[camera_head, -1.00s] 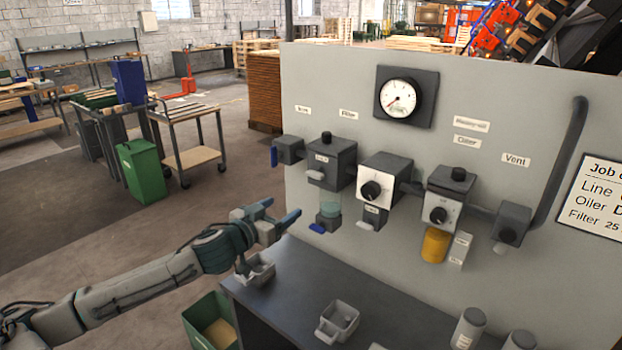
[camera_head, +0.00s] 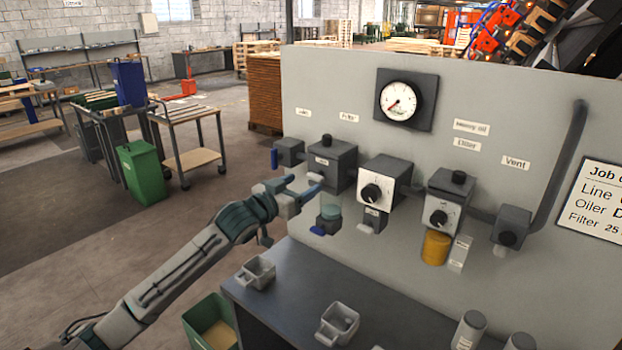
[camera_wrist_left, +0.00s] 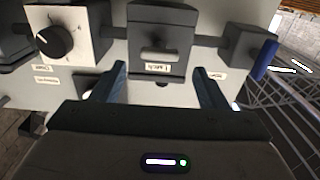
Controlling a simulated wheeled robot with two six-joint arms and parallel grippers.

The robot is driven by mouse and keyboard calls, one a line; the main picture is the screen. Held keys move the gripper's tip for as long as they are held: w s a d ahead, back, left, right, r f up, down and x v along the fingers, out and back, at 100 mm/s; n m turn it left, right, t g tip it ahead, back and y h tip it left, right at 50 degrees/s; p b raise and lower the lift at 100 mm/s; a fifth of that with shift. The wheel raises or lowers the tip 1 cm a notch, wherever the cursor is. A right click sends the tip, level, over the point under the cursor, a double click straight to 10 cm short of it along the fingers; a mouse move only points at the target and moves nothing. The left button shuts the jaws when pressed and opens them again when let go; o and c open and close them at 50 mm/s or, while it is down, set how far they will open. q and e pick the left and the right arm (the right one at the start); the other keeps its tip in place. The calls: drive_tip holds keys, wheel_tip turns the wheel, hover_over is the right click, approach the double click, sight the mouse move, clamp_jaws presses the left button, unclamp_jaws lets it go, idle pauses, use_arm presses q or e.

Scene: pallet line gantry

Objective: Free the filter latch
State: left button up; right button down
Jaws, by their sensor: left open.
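My left gripper (camera_head: 301,186) is open and empty in front of the filter. In the left wrist view, which looks upside down, its fingers (camera_wrist_left: 162,82) stand apart on either side of the unit's front. Contact cannot be told. My right gripper is not in view.
A blue-handled valve (camera_head: 288,151) sits left of the filter and a regulator (camera_head: 377,188) with a black dial right of it. A gauge (camera_head: 407,98) is above. A dark bench (camera_head: 290,290) below carries small grey trays (camera_head: 339,322). A green bin (camera_head: 210,322) stands beside the bench.

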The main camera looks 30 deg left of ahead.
sight(313, 178)
use_arm(q)
drive_tip(key=shift+w+d+b, duration=0.15)
drive_tip(key=shift+w, duration=1.05)
drive_tip(key=shift+w+d+b, duration=0.1)
drive_tip(key=shift+w+b, duration=0.05)
drive_tip(key=shift+w, duration=1.05)
drive_tip(key=c, duration=1)
